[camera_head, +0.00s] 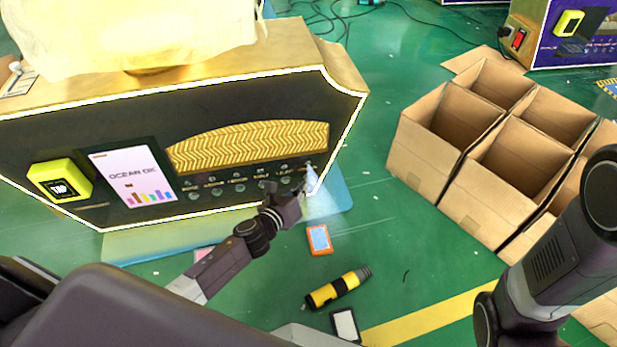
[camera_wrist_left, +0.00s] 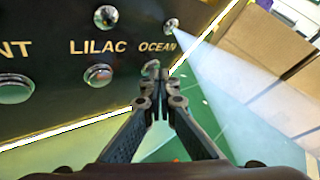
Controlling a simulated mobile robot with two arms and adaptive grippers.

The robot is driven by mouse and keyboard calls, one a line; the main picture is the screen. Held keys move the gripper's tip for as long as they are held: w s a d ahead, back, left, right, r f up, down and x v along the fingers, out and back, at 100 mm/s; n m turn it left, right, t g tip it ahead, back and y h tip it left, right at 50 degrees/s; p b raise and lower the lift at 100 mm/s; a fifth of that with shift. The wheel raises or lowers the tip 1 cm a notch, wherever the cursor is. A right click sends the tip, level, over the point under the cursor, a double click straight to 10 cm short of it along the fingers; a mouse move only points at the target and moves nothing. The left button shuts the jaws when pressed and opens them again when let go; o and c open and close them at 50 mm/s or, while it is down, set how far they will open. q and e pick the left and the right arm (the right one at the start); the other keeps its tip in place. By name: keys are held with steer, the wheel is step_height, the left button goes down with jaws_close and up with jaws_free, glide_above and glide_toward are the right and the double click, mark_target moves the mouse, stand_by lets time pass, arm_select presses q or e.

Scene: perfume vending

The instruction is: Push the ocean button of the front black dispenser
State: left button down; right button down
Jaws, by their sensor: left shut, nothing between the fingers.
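The front black dispenser (camera_head: 90,135) has a gold trim and stands at the left in the head view. Its screen (camera_head: 133,178) reads "OCEAN OK" above coloured bars. In the left wrist view the "OCEAN" label (camera_wrist_left: 157,47) is at the right end of the row. A pale mist spreads rightward from the nozzle (camera_wrist_left: 171,26) above it. The ocean button (camera_wrist_left: 151,66) is mostly hidden behind the fingertips of my left gripper (camera_wrist_left: 155,92). My left gripper (camera_head: 297,194) is shut and empty, close to the panel; I cannot tell if it touches. My right gripper is out of view.
The lilac button (camera_wrist_left: 99,76) is left of the fingertips. Open cardboard boxes (camera_head: 408,142) stand on the right. An orange device (camera_head: 319,239), a yellow-black tool (camera_head: 338,288) and a dark tablet (camera_head: 345,325) lie below the dispenser. A purple machine (camera_head: 547,50) is at the upper right.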

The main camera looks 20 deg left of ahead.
arm_select(q)
steer(key=shift+s+d+r, duration=0.1)
steer(key=shift+s+d, duration=0.35)
steer(key=shift+s, duration=0.3)
